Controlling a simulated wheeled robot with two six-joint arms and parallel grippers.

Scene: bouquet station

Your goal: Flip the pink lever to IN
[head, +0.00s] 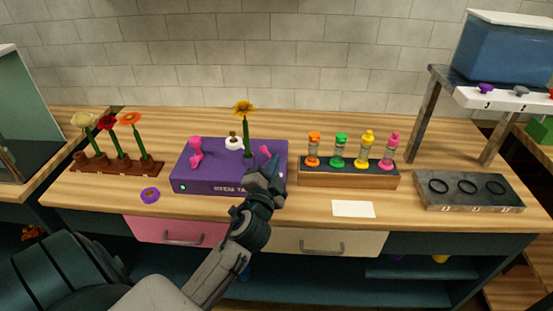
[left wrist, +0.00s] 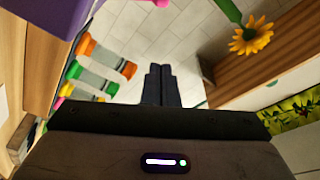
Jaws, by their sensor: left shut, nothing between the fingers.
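The purple stem box (head: 215,182) sits mid-bench, with lettering on its front partly hidden by my arm. A pink lever (head: 265,151) shows at the right of its top, just behind my left gripper (head: 268,168). Another pink piece (head: 195,150) stands on the box's left side. My left gripper is shut and empty, close to the right-hand lever; whether it touches cannot be told. In the left wrist view the shut fingers (left wrist: 160,72) show, with a pink piece (left wrist: 127,12) near the purple box (left wrist: 45,25) at the top. IN marks cannot be read.
A yellow flower (head: 243,108) stands upright at the box. To the right is a wooden rack (head: 345,180) with several coloured vials and a white card (head: 353,209). A grey block with rings (head: 470,198) is at right.

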